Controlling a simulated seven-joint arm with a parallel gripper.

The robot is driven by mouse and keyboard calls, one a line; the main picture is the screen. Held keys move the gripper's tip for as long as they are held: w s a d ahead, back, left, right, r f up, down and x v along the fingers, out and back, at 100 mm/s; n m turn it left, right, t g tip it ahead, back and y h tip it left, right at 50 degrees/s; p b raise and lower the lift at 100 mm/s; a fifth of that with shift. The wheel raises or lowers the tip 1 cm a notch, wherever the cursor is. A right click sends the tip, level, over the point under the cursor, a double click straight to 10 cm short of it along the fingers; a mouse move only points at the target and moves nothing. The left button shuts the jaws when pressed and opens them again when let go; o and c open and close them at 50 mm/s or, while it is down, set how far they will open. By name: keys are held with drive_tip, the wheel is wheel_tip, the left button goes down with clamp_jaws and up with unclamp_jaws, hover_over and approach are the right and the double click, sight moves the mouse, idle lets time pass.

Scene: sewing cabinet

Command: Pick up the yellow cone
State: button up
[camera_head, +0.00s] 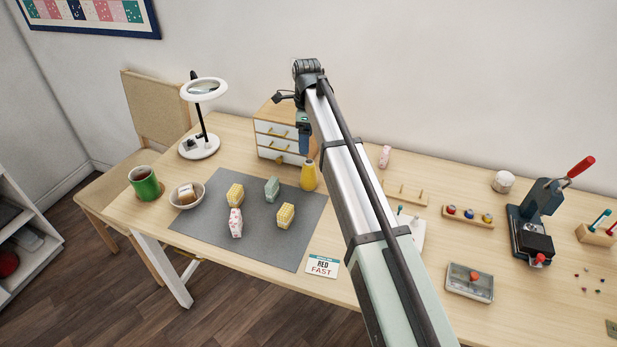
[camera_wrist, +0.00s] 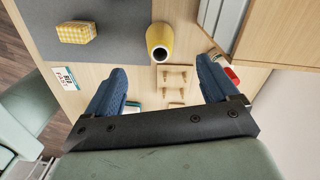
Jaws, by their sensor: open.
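The yellow cone (camera_head: 309,176) stands upright on the table at the back right corner of the grey mat, in front of the small drawer cabinet. In the wrist view the yellow cone (camera_wrist: 160,41) shows as a rounded yellow body with a dark round opening at its near end. My gripper (camera_head: 304,150) is above and just left of the cone in the head view. In the wrist view my gripper's two blue fingers (camera_wrist: 162,80) are spread wide with nothing between them. The cone lies beyond the fingertips, roughly centred between them, and apart from them.
The drawer cabinet (camera_head: 262,135) stands close behind the cone. Patterned yellow, pink and grey-green blocks rest on the grey mat (camera_head: 262,245). A wooden peg rack (camera_wrist: 174,86) is on the table near the cone. A lamp (camera_head: 203,120), green mug (camera_head: 145,183) and bowl (camera_head: 177,203) stand left.

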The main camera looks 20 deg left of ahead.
sight(309, 172)
drive_tip(key=f, duration=0.9)
drive_tip(key=d+f, duration=0.1)
drive_tip(key=f, duration=0.3)
drive_tip(key=shift+s+f, duration=0.25)
drive_tip(key=shift+f, duration=0.1)
drive_tip(key=shift+c, duration=0.2)
drive_tip(key=c, duration=1.1)
